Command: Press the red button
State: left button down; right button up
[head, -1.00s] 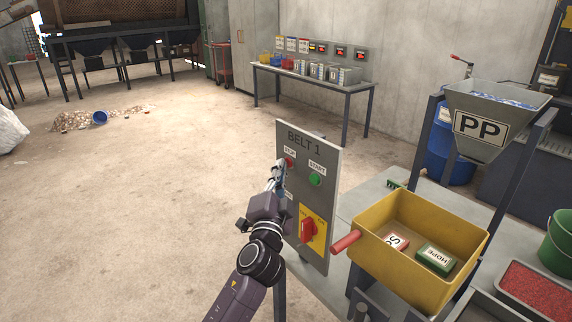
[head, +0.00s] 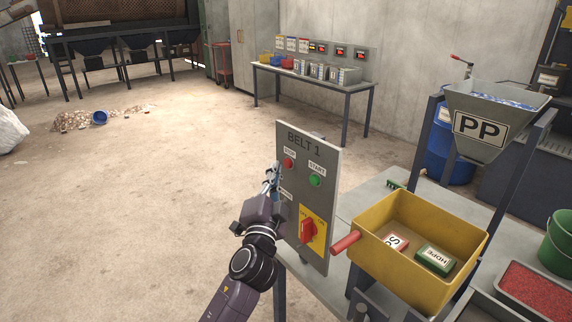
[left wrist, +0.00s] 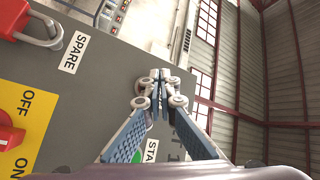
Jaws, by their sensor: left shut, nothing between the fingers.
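The red button (head: 288,163) is under the STOP label on the grey BELT 1 panel (head: 325,215). The green START button (head: 315,180) is to its right and lower; part of it shows in the left wrist view (left wrist: 137,157). My left gripper (head: 272,168) is shut and empty, just left of the red button in the head view, with a small gap in the picture. My right gripper is not in view.
A red rotary switch (head: 308,230) on a yellow plate is low on the panel. A red padlock (left wrist: 40,32) hangs by the SPARE label. A yellow bin (head: 375,265) with a red handle stands right of the panel.

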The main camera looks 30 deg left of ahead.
pick_arm(q)
jog(key=s, duration=0.1)
jog(key=s+a, duration=0.1)
jog(key=s, duration=0.1)
jog(key=s+a, duration=0.1)
jog(key=shift+s+p, duration=0.3)
jog(key=shift+p, duration=0.05)
dwell(0.8)
